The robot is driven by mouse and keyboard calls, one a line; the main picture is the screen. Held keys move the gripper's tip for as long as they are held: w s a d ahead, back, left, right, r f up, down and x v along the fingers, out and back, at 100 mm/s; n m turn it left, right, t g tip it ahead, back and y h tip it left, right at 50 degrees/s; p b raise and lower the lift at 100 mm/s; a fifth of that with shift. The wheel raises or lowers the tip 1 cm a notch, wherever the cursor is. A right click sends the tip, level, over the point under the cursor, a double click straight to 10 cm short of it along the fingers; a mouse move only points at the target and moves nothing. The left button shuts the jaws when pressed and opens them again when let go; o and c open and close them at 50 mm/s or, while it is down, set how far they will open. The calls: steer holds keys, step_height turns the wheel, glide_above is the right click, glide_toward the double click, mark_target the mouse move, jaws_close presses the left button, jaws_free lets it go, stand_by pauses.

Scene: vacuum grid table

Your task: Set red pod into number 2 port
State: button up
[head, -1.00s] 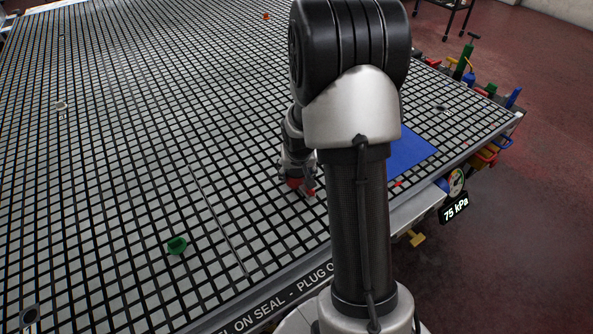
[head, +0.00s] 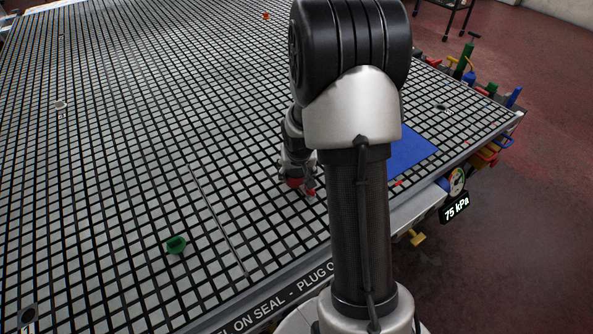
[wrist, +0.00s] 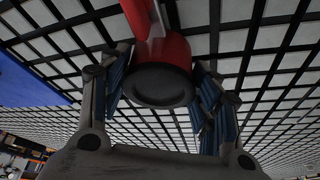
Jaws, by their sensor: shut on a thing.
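The red pod (wrist: 158,58) is between the two blue-padded fingers of my gripper (wrist: 160,88) in the wrist view. My gripper is shut on it. The pod's dark round end faces the wrist camera, and a red handle-like part runs to the top edge. In the head view, my gripper (head: 298,170) is low over the grid table, with red parts of the pod (head: 293,182) showing at the fingers. I cannot tell whether the pod touches the table. I cannot make out a port marked 2; my arm hides part of the table.
The gridded table (head: 110,190) is mostly clear. A port marked 1 (head: 28,316) is at the lower left corner. A pale ring (head: 60,105) is at the left. A blue sheet (head: 408,152) lies right of my arm, near a gauge (head: 456,182).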

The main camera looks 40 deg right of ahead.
steer(key=o, duration=1.4)
steer(key=shift+c, duration=0.2)
steer(key=v, duration=1.2)
steer(key=s+a+r+n, duration=0.3)
steer(key=s+a+r, duration=0.4)
steer(key=a+r, duration=0.3)
steer(key=s+a+r+n+y, duration=0.1)
steer(key=s+a+n+y, duration=0.1)
steer(key=s+a, duration=0.9)
steer(key=shift+s+r+n+t, duration=0.3)
steer(key=shift+s+r+n, duration=0.15)
steer(key=shift+s, duration=0.65)
